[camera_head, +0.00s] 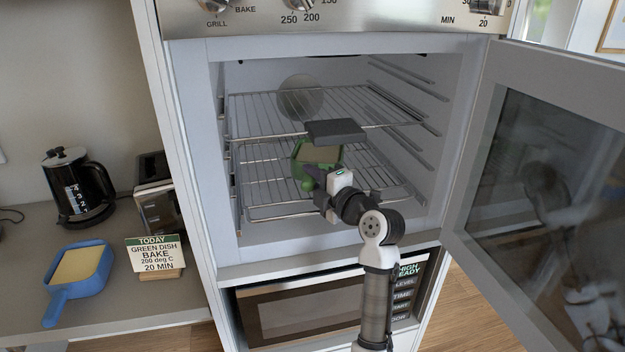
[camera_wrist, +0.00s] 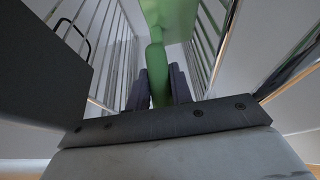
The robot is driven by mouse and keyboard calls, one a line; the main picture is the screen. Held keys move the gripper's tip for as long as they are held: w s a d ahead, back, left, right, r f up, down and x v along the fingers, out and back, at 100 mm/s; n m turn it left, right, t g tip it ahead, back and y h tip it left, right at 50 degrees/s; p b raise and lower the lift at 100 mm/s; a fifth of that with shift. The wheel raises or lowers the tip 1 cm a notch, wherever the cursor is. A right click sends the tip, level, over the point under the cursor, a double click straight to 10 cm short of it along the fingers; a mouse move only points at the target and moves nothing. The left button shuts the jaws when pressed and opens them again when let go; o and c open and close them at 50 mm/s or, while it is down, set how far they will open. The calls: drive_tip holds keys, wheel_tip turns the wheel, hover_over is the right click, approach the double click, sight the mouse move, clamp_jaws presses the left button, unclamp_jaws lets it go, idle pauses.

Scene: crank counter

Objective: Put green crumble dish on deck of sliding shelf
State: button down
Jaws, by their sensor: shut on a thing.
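The green crumble dish (camera_head: 304,152), with a pale tan filling, is inside the open oven. In the head view it appears below the upper wire rack (camera_head: 262,112) and over the lower wire rack (camera_head: 262,185). I cannot tell whether it touches the lower rack. My gripper (camera_head: 316,177) is shut on the dish's green handle, at the oven's front opening. In the wrist view the handle (camera_wrist: 157,70) stands between the two dark fingers (camera_wrist: 158,92), and the dish (camera_wrist: 172,14) is ahead at the top. Parts of the dish are hidden by my gripper.
A dark grey flat block (camera_head: 335,132) is at the upper rack's front edge, close above the dish. The oven door (camera_head: 545,150) stands open at right. A blue dish (camera_head: 80,268), a kettle (camera_head: 78,188), a toaster (camera_head: 158,205) and a sign (camera_head: 155,254) are on the left counter.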

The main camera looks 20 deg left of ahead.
drive_tip(key=shift+s+f+b, duration=0.1)
drive_tip(key=shift+f+b, duration=0.55)
drive_tip(key=shift+b, duration=0.15)
drive_tip(key=c, duration=1.2)
unclamp_jaws()
drive_tip(key=shift+f, duration=0.1)
drive_tip(key=shift+c, duration=0.2)
drive_tip(key=r+p, duration=0.1)
drive_tip(key=p, duration=0.2)
drive_tip(key=shift+a+r, duration=0.1)
drive_tip(key=shift+r, duration=0.3)
drive_tip(key=d+b, duration=0.1)
drive_tip(key=s+d+f+b, duration=0.1)
drive_tip(key=shift+s+d+f+b, duration=0.1)
drive_tip(key=shift+f+b, duration=0.15)
drive_tip(key=shift+b, duration=0.1)
drive_tip(key=r+b+v, duration=0.1)
drive_tip(key=b+v, duration=0.2)
drive_tip(key=v, duration=0.6)
drive_tip(key=shift+d+r, duration=0.15)
drive_tip(key=shift+d, duration=0.15)
